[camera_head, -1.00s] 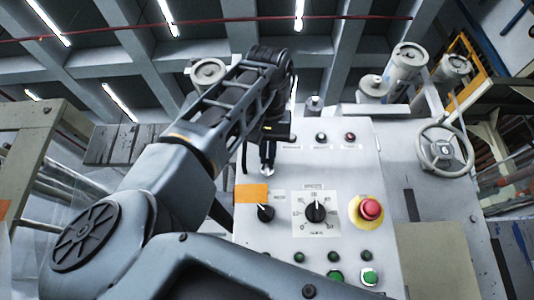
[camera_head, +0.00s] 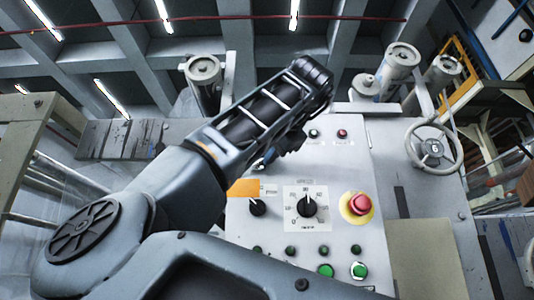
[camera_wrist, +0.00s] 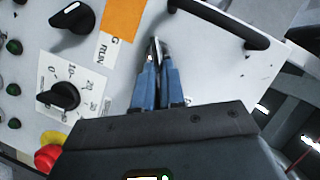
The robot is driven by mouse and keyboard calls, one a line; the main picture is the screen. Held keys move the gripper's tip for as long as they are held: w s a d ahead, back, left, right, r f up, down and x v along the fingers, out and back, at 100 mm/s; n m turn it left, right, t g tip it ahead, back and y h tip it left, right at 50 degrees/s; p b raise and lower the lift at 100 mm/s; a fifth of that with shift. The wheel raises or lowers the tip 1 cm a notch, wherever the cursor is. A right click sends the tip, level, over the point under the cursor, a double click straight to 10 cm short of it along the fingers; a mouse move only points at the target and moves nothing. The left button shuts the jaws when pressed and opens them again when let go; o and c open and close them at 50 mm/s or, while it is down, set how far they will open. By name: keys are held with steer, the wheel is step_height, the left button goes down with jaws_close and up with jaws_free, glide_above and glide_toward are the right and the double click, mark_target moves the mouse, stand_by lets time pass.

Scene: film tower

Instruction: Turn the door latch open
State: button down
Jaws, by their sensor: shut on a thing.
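My gripper (camera_wrist: 157,58) shows in the wrist view with its two blue fingers drawn together at the tips. They are shut on a small silver metal piece, which looks like the door latch (camera_wrist: 156,44), on the pale panel. The fingers hide most of it, so its angle cannot be told. In the head view my gripper (camera_head: 264,161) is tilted at the panel's left side, just above the orange label (camera_head: 244,188), and my arm hides most of that area.
A black bar handle (camera_wrist: 222,22) lies close to my fingertips. Below the gripper, the panel carries a black selector knob (camera_head: 257,207), a dial (camera_head: 307,206), a red emergency button (camera_head: 359,204) and green buttons (camera_head: 326,270). A handwheel (camera_head: 434,148) stands at the right.

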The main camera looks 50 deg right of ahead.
steer(key=m+t, duration=0.1)
steer(key=f+m+b, duration=0.1)
steer(key=m, duration=0.1)
steer(key=m+t, duration=0.1)
steer(key=m, duration=0.1)
steer(key=shift+s+d+f+t+h+b, duration=0.15)
steer(key=shift+f+t+h+b, duration=0.15)
steer(key=shift+b, duration=0.1)
steer(key=shift+m, duration=0.3)
steer(key=c, duration=1.2)
jaws_free()
steer(key=b+v, duration=0.2)
steer(key=v, duration=0.5)
steer(key=shift+s+a, duration=0.2)
steer(key=shift+s, duration=0.15)
